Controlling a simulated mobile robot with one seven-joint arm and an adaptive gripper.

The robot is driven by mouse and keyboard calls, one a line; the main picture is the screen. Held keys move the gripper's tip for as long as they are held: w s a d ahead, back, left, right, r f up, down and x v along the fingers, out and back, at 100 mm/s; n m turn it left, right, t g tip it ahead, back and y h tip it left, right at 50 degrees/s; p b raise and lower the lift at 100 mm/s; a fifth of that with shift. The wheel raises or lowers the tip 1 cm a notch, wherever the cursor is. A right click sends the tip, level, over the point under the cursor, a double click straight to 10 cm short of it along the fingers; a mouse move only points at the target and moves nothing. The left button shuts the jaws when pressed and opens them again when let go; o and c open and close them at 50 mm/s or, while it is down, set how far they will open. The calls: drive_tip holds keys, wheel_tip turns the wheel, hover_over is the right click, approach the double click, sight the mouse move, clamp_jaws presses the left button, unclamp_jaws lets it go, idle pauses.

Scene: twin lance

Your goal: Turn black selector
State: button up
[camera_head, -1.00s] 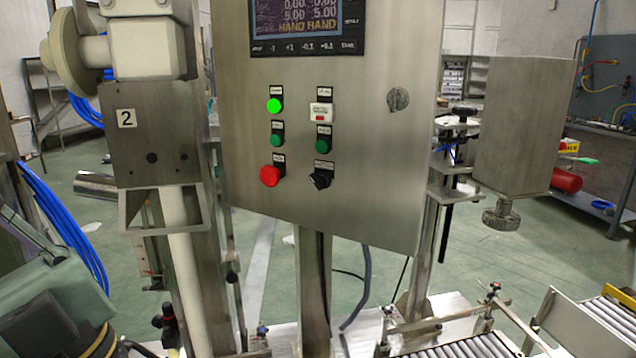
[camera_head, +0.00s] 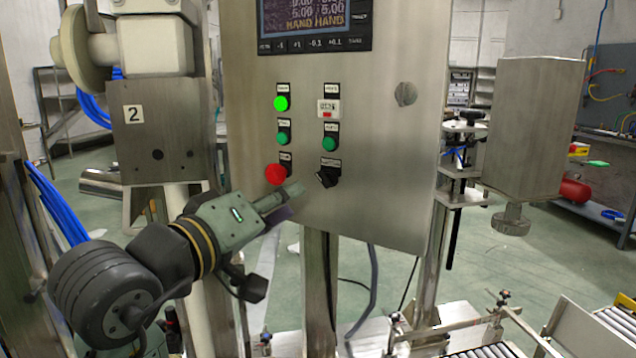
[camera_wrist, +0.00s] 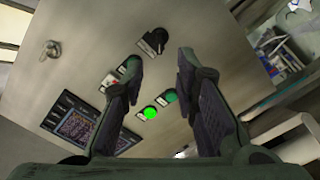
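The black selector (camera_head: 328,176) is a small dark knob at the lower right of the button group on the steel panel (camera_head: 380,190). It also shows in the wrist view as a black knob (camera_wrist: 155,40) near the top, ahead of the gap between my fingers. My gripper (camera_head: 290,200) is in front of the panel's lower part, left of and a little below the selector in the head view. In the wrist view my gripper (camera_wrist: 160,60) has its two fingers wide apart with nothing between them. The fingers appear clear of the selector.
A red button (camera_head: 276,174) sits left of the selector, close to my gripper. A lit green button (camera_head: 281,103), two darker green buttons and a white switch (camera_head: 328,107) are above. A screen (camera_head: 315,20) tops the panel.

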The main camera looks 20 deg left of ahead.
sight(321, 180)
drive_tip(key=p+x, duration=0.2)
drive_tip(key=x, duration=0.8)
drive_tip(key=shift+c, duration=0.4)
clamp_jaws()
